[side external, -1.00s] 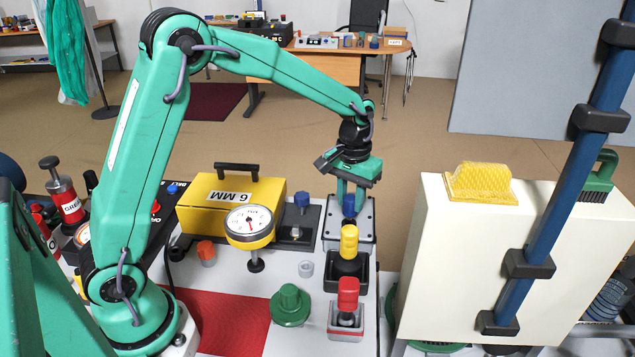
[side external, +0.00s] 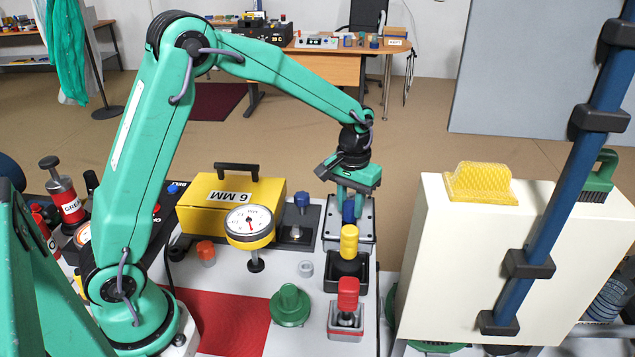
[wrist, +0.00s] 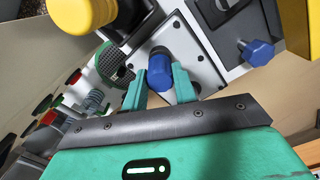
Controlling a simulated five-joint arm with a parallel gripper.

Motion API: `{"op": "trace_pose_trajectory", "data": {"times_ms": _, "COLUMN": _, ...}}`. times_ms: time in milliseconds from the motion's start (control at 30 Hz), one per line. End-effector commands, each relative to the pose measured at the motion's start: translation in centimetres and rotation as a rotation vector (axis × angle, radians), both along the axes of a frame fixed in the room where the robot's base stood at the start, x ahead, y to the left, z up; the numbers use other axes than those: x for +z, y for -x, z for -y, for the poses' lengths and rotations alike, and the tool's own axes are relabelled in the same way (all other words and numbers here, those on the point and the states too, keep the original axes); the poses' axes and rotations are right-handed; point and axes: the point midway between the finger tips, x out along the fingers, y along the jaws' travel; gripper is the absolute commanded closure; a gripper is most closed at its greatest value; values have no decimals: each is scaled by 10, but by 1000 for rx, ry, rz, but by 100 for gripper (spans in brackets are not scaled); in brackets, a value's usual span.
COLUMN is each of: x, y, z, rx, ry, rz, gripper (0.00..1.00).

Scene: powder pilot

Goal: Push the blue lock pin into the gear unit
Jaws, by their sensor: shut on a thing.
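The blue lock pin (side external: 348,212) is upright between the fingers of my gripper (side external: 351,204), which is shut on it. In the wrist view, the pin's blue head (wrist: 160,74) shows between the two green fingertips (wrist: 160,88). The gear unit (side external: 367,214) is a grey-white box with a bolted top plate, directly under my gripper. Its plate also shows in the wrist view (wrist: 198,58). The lower part of the pin is hidden, so how deep it sits cannot be told.
A yellow-knobbed plunger (side external: 349,242) and a red-knobbed one (side external: 348,293) stand in front of the gear unit. A blue-knobbed pin (side external: 302,203) stands to its left, near a yellow case (side external: 210,200) and dial gauge (side external: 250,223). A cream cabinet (side external: 480,260) is at right.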

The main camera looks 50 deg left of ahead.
Motion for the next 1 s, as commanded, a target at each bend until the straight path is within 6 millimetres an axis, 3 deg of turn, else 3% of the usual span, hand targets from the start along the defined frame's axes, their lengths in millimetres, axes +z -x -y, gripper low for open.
{"op": "trace_pose_trajectory", "data": {"times_ms": 1000, "x": -9, "y": 0, "z": 0, "rx": 0, "ry": 0, "rz": -1, "gripper": 100}}
